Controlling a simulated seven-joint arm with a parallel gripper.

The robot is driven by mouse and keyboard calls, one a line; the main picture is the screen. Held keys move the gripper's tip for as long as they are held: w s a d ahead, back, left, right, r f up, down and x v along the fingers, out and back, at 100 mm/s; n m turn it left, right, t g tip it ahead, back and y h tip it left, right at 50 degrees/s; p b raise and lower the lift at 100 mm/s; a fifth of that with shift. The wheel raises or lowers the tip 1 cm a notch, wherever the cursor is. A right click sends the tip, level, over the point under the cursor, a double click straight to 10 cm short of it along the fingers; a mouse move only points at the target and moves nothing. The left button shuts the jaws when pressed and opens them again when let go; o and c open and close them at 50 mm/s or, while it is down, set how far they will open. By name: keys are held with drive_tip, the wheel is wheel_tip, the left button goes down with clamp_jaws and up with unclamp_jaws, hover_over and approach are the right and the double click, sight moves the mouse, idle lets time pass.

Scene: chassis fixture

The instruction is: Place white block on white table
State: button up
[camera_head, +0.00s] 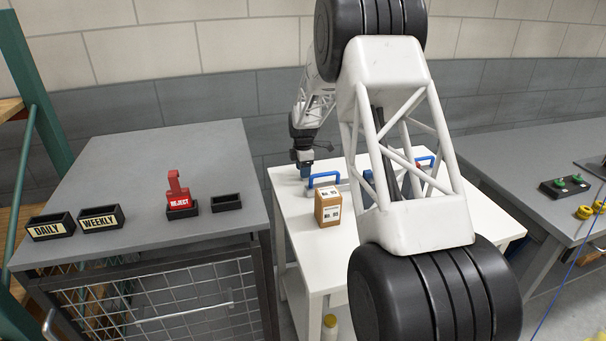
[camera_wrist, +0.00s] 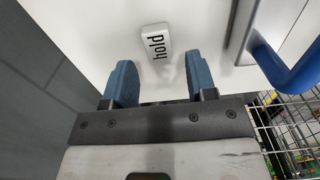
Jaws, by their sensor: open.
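In the head view my gripper (camera_head: 304,171) is low over the far left part of the white table (camera_head: 300,235). I cannot make out the block there.
A blue handle (camera_head: 324,179) stands on the table right of my gripper. A brown labelled box (camera_head: 328,207) is nearer the front. My arm hides the table's middle. The grey table at left holds a red REJECT stamp (camera_head: 179,194) and black trays (camera_head: 101,218).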

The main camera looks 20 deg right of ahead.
wheel_tip(320, 180, up, 10)
idle(0.5)
drive_tip(key=shift+f, duration=0.1)
idle(0.4)
drive_tip(key=s+a+r+m, duration=0.25)
drive_tip(key=s+r, duration=0.35)
drive_tip(key=s, duration=0.4)
drive_tip(key=s+a+r+m+t, duration=0.15)
drive_tip(key=s+r+m, duration=0.3)
drive_tip(key=s, duration=0.55)
drive_tip(key=s+a+r+m, duration=0.2)
drive_tip(key=s+r, duration=0.4)
drive_tip(key=s, duration=0.5)
drive_tip(key=s+a+f+m, duration=0.1)
drive_tip(key=s+m, duration=0.2)
drive_tip(key=s, duration=0.7)
drive_tip(key=s+a+f+m, duration=0.1)
drive_tip(key=s+m, duration=0.2)
drive_tip(key=s, duration=0.7)
drive_tip(key=s+a+f+m+t, duration=0.1)
drive_tip(key=s+m, duration=0.2)
drive_tip(key=s, duration=0.7)
drive_tip(key=shift+s+a+f, duration=0.25)
drive_tip(key=shift+f, duration=0.05)
